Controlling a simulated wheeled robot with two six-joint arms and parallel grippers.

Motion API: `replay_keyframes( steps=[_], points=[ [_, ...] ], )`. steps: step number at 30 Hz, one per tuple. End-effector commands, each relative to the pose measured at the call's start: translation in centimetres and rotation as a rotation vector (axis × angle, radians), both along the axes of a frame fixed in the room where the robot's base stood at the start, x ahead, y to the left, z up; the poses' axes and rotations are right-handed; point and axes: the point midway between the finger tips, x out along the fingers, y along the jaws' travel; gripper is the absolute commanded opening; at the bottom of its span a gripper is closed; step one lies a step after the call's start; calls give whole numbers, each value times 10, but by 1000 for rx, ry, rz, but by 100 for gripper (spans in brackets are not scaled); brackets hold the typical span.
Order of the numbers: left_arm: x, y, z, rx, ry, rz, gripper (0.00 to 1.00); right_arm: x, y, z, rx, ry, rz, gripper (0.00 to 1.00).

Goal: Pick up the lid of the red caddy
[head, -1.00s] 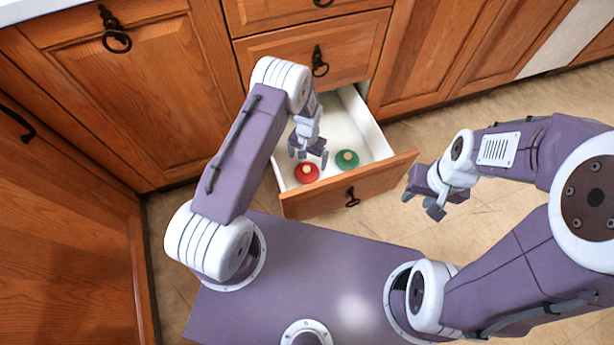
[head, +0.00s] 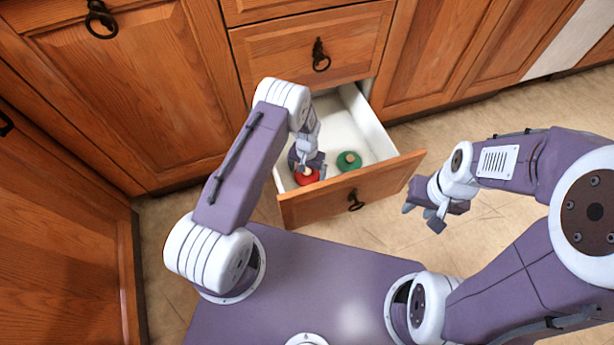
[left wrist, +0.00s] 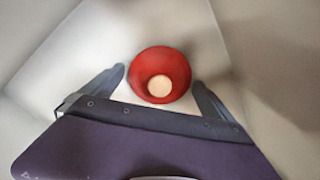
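The red lid (head: 305,178) lies in the open drawer at the left side, with a pale round knob on top. It also shows in the left wrist view (left wrist: 143,66), with its pale knob between and just beyond my fingertips. My left gripper (head: 308,166) is open and points down into the drawer, right above the red lid. In the left wrist view its two fingers (left wrist: 158,80) are apart, one on each side of the lid. Whether they touch it I cannot tell. My right gripper (head: 425,211) hangs outside the drawer, to its right. No caddy body is visible.
A green lid (head: 348,161) with a pale knob lies right of the red one in the drawer. The drawer's wooden front (head: 385,186) and white walls enclose both. Wooden cabinets stand behind and at left. Tiled floor is free at right.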

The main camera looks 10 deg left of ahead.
Motion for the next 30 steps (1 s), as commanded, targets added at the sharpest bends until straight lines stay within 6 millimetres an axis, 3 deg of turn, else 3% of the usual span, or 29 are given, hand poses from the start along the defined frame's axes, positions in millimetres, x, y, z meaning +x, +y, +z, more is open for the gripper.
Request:
replay_keyframes(
  steps=[1, 5, 16, 23, 30],
  points=[
    [0, 0, 0, 0, 0, 0, 83, 0, 0, 0, 0, 0, 0, 36],
    [0, 0, 0, 0, 1, 0, 47, 0, 0, 0, 0, 0, 0, 36],
    [0, 0, 6, 0, 1, 0, 47, 0, 0, 5, 0, 0, 0, 36],
    [0, 0, 46, 0, 0, 0, 47, 0, 0, 34, 0, 0, 0, 36],
    [17, -49, 76, -1, -3, -6, 47, 0, 0, 55, 0, 0, 0, 36]
  ],
)
